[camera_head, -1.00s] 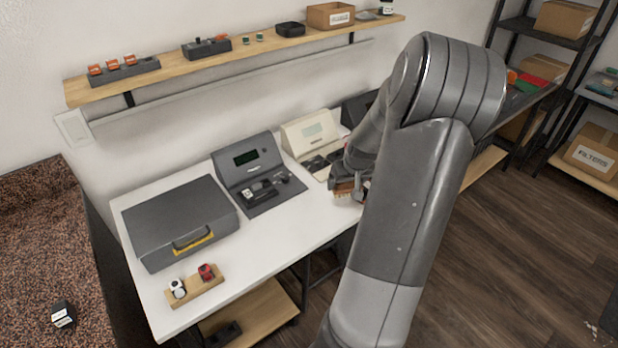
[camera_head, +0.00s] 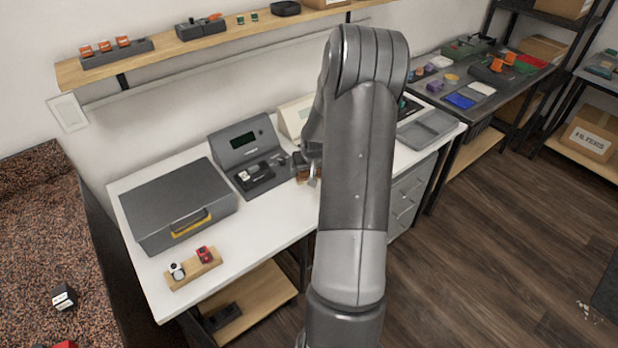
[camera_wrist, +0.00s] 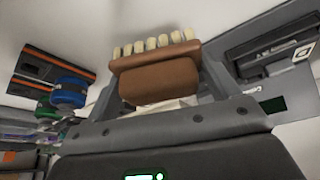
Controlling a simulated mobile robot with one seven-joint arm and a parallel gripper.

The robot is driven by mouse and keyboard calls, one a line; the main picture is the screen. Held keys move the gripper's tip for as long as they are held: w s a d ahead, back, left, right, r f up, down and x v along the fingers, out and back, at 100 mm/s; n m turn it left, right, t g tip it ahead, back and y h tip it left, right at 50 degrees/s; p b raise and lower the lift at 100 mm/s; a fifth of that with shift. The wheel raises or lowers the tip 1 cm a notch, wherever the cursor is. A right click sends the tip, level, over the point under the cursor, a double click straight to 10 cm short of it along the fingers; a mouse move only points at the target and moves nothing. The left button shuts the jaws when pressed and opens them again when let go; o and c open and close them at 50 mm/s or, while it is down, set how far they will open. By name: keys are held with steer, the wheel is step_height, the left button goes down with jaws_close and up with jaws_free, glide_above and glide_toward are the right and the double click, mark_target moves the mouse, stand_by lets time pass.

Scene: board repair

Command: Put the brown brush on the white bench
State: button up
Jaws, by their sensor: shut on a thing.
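The brown brush (camera_wrist: 158,82) is between the fingers of my gripper (camera_wrist: 160,95) in the wrist view, its pale bristles pointing away from the palm. My gripper is shut on it. In the head view a small brown part of the brush (camera_head: 303,176) shows left of my arm, by the front of the grey device with a dark screen. My arm hides most of the gripper there. The white bench (camera_head: 262,212) runs below it. I cannot tell whether the brush touches the bench top.
A grey case (camera_head: 178,203) and a wooden holder (camera_head: 192,273) with small items stand on the bench's left part. The grey device (camera_head: 246,150) and a cream device (camera_head: 295,115) stand at the back. Bare white surface lies between the case and my arm.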

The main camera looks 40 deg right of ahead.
steer(key=shift+f, duration=1.8)
steer(key=shift+f, duration=0.1)
steer(key=o, duration=0.9)
